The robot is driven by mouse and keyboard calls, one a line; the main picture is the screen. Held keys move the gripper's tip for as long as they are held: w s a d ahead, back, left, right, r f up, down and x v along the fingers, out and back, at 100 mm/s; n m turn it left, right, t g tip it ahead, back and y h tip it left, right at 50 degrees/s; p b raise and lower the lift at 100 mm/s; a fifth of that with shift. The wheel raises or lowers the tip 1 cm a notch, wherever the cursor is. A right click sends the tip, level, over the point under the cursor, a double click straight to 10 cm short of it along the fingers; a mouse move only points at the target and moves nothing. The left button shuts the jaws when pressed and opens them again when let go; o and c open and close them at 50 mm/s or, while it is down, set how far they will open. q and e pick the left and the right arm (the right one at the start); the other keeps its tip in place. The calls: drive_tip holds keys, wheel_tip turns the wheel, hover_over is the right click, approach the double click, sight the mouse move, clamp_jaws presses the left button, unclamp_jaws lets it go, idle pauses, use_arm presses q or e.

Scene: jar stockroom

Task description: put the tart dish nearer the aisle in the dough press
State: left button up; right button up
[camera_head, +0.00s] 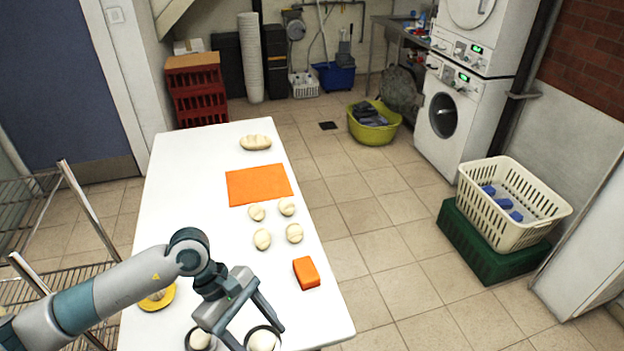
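Two dark round dishes, each with a pale dough ball in it, sit at the near end of the white table. One dish (276,345) is to the right, closer to the open tiled floor; the other (190,343) is to the left. Both are partly cut off by the bottom edge. My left gripper (260,338) is open, its fingers spread on either side of the right dish's dough ball; I cannot tell whether they touch the dish. A yellow round item (147,304) with something paler on it lies left, partly behind my arm. I cannot make out a dough press for sure.
The white table (190,190) bears an orange mat (258,184), a loaf (255,142), several dough pieces (262,239) and an orange block (306,273). A wire rack (60,285) stands left. Tiled floor is clear to the right, before a white basket (500,215).

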use_arm(q)
drive_tip(key=w+a+r+m+g+y, duration=0.3)
drive_tip(key=w+a+r+m+y, duration=0.1)
drive_tip(key=a+r+m, duration=0.6)
drive_tip(key=shift+a+r+m+y, duration=0.2)
drive_tip(key=shift+r+m+y, duration=0.7)
drive_tip(key=shift+r+m, duration=0.2)
drive_tip(key=shift+w, duration=0.1)
